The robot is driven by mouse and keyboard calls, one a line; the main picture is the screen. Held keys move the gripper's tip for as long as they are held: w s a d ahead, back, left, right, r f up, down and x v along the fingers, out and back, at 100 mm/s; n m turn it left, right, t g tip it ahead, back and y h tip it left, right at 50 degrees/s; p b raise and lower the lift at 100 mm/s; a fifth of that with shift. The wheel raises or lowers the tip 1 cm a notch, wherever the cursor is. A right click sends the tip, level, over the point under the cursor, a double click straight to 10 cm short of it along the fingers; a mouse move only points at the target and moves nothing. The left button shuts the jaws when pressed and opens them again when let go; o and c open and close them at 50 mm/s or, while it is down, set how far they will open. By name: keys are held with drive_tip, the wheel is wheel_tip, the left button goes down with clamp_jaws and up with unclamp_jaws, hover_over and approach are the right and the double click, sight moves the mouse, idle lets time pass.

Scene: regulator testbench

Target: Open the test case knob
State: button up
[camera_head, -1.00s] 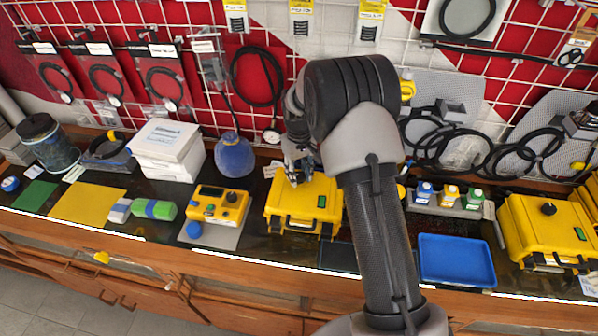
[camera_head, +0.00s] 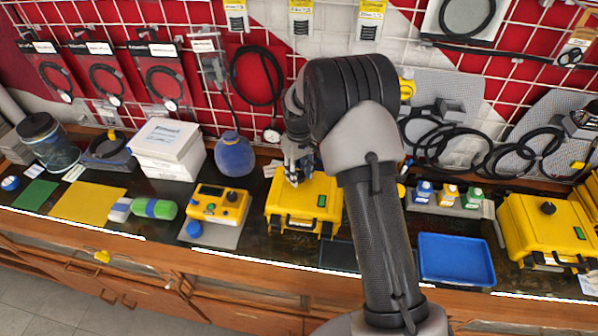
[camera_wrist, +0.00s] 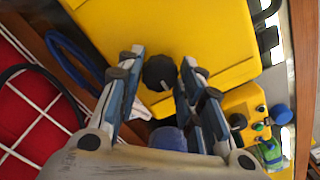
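The yellow test case (camera_head: 308,209) stands on the bench in the middle of the head view, with its handle at the front. My gripper (camera_head: 293,180) is over its top left part, and my arm hides some of the case. In the wrist view, the black round knob (camera_wrist: 160,72) sits on the yellow case lid (camera_wrist: 205,30). My gripper (camera_wrist: 162,62) is open, with one finger on each side of the knob and a narrow visible gap at each side. I cannot tell how far the fingertips are above the lid. The head view hides the knob behind the gripper.
A yellow device with buttons (camera_head: 218,207) stands left of the case, and a blue round jar (camera_head: 235,158) stands behind it. A blue tray (camera_head: 456,262) and another yellow case with a black knob (camera_head: 535,232) are to the right. A wire-grid wall rises behind.

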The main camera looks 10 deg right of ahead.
sight(299, 175)
drive_tip(key=o, duration=0.3)
wheel_tip(299, 175, up, 12)
idle(0.7)
idle(0.3)
